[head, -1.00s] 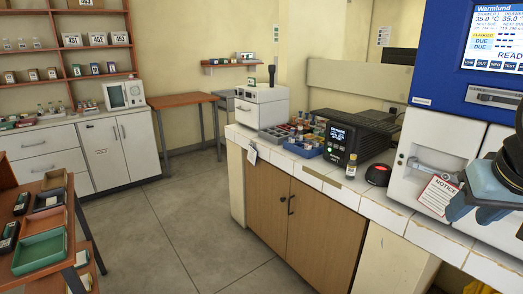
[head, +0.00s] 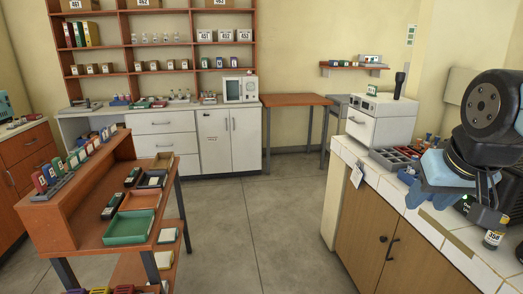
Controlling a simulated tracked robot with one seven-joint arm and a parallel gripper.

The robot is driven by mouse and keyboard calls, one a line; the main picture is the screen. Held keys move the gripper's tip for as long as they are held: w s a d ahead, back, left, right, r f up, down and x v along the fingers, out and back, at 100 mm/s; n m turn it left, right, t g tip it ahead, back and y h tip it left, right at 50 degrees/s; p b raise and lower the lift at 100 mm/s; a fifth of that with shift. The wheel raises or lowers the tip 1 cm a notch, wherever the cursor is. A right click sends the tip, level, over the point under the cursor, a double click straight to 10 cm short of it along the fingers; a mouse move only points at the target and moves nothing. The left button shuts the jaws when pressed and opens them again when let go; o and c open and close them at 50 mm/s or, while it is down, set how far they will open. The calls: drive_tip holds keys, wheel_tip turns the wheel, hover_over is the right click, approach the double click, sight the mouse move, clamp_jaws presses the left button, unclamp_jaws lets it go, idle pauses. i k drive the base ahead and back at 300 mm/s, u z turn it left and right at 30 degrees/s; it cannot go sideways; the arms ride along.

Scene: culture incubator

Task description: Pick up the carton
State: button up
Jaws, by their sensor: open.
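Several box-like cartons stand on the red-brown wall shelves in the head view. Brown cartons with white number labels, such as the brown carton (head: 145,4), are on the top shelf, cut by the frame's upper edge. White numbered cartons (head: 225,36) stand in a row below, with small brown boxes (head: 92,69) lower down. I cannot tell which one the task means. My gripper (head: 483,205) is at the right edge, open, over the white counter and far from the shelves. Its fingers are partly hidden by its blue and black parts.
A small vial (head: 492,240) stands on the counter (head: 425,218) close below my gripper. A white device (head: 381,119) is farther back. A red-brown rack table (head: 62,215) with trays stands at left. The grey floor (head: 262,220) between is clear.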

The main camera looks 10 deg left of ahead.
sight(139, 66)
drive_tip(key=u, duration=0.3)
drive_tip(key=i, duration=1.15)
drive_tip(key=u, duration=0.4)
drive_tip(key=i, duration=1.05)
drive_tip(key=u, duration=0.35)
drive_tip(key=i, duration=4.8)
